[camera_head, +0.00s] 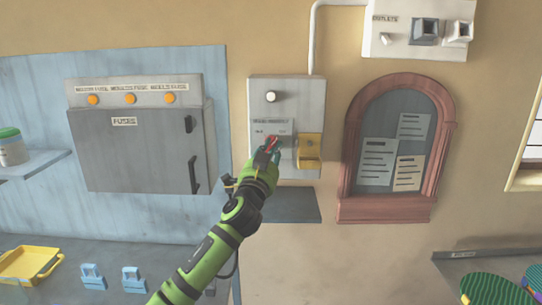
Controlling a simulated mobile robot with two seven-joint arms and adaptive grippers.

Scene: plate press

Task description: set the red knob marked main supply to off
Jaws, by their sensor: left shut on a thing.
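The red knob (276,139) sits on the grey switch box (299,95) on the wall, under a small label plate. Two small position marks show above the knob, too small to read surely. My left gripper (269,147) reaches up from below and is shut on the red knob. Its dark fingers and green wrist cover much of the knob, so its pointing direction is hard to tell. My right gripper is not in view.
A yellow block-like part (310,150) sits close on the right of the knob. A white round button (271,96) is above it. A grey fuse cabinet (140,150) hangs left, and a wooden notice board (433,150) right. A dark ledge (293,205) lies below.

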